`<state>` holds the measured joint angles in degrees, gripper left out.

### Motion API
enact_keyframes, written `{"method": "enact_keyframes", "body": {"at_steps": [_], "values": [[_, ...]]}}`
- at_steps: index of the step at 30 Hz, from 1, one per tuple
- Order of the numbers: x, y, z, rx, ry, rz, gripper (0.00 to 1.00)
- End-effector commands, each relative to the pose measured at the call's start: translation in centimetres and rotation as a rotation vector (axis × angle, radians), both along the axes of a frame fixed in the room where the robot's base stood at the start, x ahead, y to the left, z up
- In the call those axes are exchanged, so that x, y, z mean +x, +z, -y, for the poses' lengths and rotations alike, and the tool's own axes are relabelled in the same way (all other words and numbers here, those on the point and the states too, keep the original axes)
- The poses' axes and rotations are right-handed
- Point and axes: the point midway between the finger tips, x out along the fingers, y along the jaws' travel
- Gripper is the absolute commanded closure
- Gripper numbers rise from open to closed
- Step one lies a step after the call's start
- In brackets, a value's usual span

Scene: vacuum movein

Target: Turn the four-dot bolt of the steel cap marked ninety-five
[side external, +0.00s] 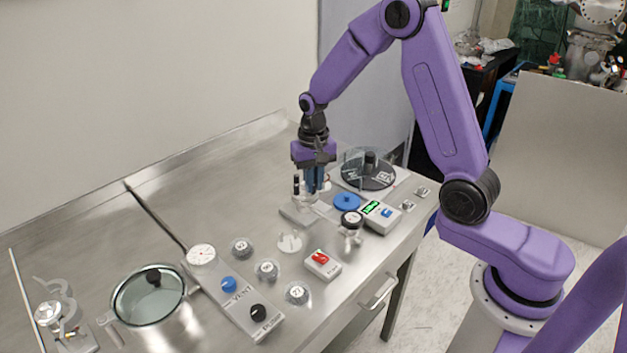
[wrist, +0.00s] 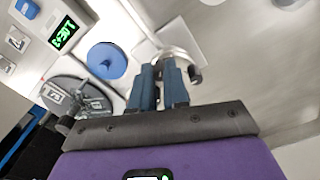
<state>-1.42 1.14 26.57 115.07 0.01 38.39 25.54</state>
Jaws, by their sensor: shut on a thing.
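My gripper (side external: 317,191) points down over a steel fitting on a small plate (side external: 291,217) near the back of the bench. In the wrist view its two blue fingers (wrist: 170,68) are close together at a shiny round steel part (wrist: 178,50). They are shut on a small part there, which the fingers hide; I cannot tell which bolt it is, and no dots show. Three round steel caps with numbered labels, a rear one (side external: 242,247), a middle one (side external: 267,270) and a front one (side external: 298,294), stand mid-bench. Their numbers are too small to read surely.
A blue disc (side external: 347,202), a gauge box with a green display (side external: 381,216) and a clear-covered black disc (side external: 369,172) stand right of my gripper. A red-switch box (side external: 322,264), a knob panel (side external: 240,308) and a glass-lidded pot (side external: 150,300) are nearer. The bench's back left is clear.

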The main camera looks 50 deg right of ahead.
Motion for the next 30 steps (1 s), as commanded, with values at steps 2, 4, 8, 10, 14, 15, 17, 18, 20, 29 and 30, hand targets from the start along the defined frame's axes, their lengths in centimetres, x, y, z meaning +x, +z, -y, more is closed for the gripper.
{"method": "enact_keyframes", "body": {"at_steps": [2,4,8,10,14,15,17,18,20,29,30], "values": [[0.1,0.1,0.0,0.000,0.000,0.003,1.00],[0.1,0.1,0.0,0.000,0.001,0.003,1.00],[0.1,0.1,0.0,0.000,0.001,0.003,0.59],[0.1,0.1,0.0,0.000,0.002,0.003,0.59],[0.0,0.0,0.0,0.000,0.002,0.002,0.59],[0.0,0.0,0.0,-0.001,0.002,0.002,0.59],[0.0,0.1,0.0,0.000,0.002,0.002,0.59],[0.1,0.2,0.0,0.000,0.002,0.002,0.59],[0.1,0.6,0.0,0.000,0.002,0.004,0.59],[0.2,5.7,0.0,0.000,0.002,0.010,0.59],[0.2,6.6,0.0,0.000,0.002,0.010,0.59]]}}
